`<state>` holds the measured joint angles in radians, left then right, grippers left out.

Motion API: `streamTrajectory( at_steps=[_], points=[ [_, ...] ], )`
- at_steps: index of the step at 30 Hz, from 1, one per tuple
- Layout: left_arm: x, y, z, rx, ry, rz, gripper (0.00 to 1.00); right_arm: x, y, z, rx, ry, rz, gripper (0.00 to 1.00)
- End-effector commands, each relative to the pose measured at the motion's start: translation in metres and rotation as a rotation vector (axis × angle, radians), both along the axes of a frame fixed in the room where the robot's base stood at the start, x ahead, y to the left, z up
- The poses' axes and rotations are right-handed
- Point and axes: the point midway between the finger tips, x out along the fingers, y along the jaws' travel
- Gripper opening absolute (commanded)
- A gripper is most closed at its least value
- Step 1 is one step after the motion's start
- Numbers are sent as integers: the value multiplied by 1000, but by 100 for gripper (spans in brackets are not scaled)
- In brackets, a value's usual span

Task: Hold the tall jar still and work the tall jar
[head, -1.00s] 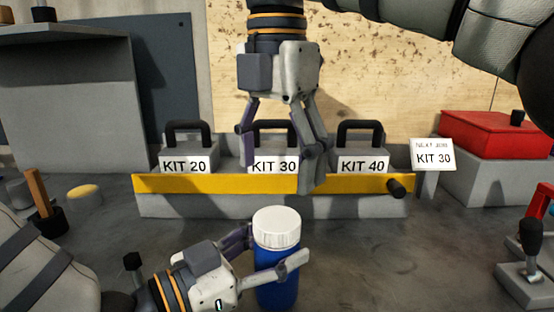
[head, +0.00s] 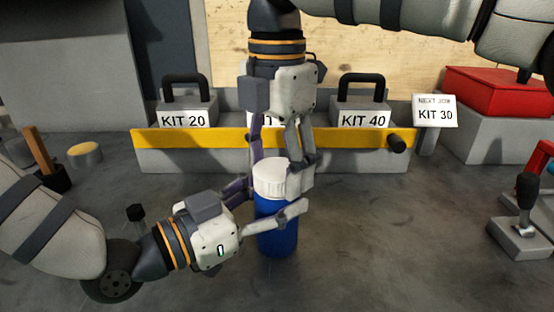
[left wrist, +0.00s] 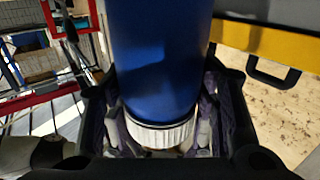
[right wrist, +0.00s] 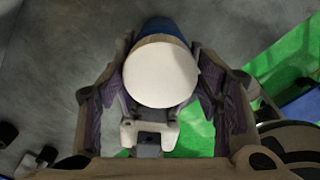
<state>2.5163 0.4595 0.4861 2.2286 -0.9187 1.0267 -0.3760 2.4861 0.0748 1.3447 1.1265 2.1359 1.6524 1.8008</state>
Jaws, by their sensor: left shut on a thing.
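The tall jar (head: 277,232) is blue with a ribbed white lid (head: 270,180) and stands upright on the grey bench. My left gripper (head: 272,199) comes in from the left and is shut on the jar just below the lid. The left wrist view shows the blue body (left wrist: 160,60) and the lid (left wrist: 160,134) between its fingers. My right gripper (head: 281,173) points down from above, with its fingers on either side of the lid. In the right wrist view the lid's top (right wrist: 160,72) lies between the open fingers, with small gaps apparent.
A rack with a yellow front bar (head: 200,139) stands behind the jar, holding handled kit blocks, KIT 20 (head: 184,118) and KIT 40 (head: 365,118). A KIT 30 sign (head: 435,113) and red box (head: 497,93) are at right. A lever (head: 525,205) stands front right. The bench between is clear.

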Motion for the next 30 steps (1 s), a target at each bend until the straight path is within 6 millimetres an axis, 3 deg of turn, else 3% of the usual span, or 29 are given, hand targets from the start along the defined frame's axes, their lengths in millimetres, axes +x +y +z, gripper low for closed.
streamTrajectory(
  at_steps=[1,3,7,10,30],
  points=[
    [0,0,0,0,0,1,0,0,0,0,-1,1,0,39],
    [0,0,0,0,0,1,0,0,0,0,-1,1,1,25],
    [0,0,0,-1,1,1,0,0,0,0,-2,2,37,25],
    [0,0,0,-1,1,1,0,-1,0,-1,-2,4,233,25],
    [1,0,0,-1,0,2,0,0,0,1,-2,-2,2745,25]
  ],
)
